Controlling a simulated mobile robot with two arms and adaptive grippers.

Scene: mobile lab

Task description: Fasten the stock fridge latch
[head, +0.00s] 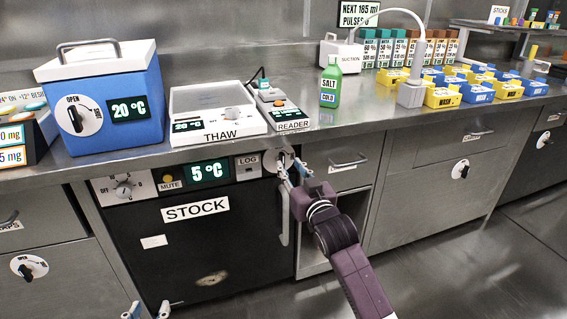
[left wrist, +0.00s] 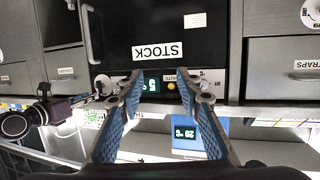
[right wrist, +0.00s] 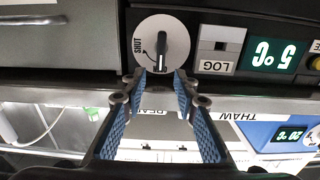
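The stock fridge (head: 200,245) has a dark door with a STOCK label and a 5 °C display. Its latch is a black knob on a white round plate, at the right end of the fridge's top panel. In the right wrist view, the latch knob (right wrist: 161,48) stands upright in the picture, with the word SHUT left of it. My right gripper (head: 291,164) is at the latch and partly hides it in the head view. Its fingers are open, just below the knob in the right wrist view. My left gripper (head: 148,311) is open and empty, low before the fridge door.
A vertical door handle (head: 284,215) runs below the latch. A drawer (head: 342,160) lies right of the fridge. The floor at right is clear.

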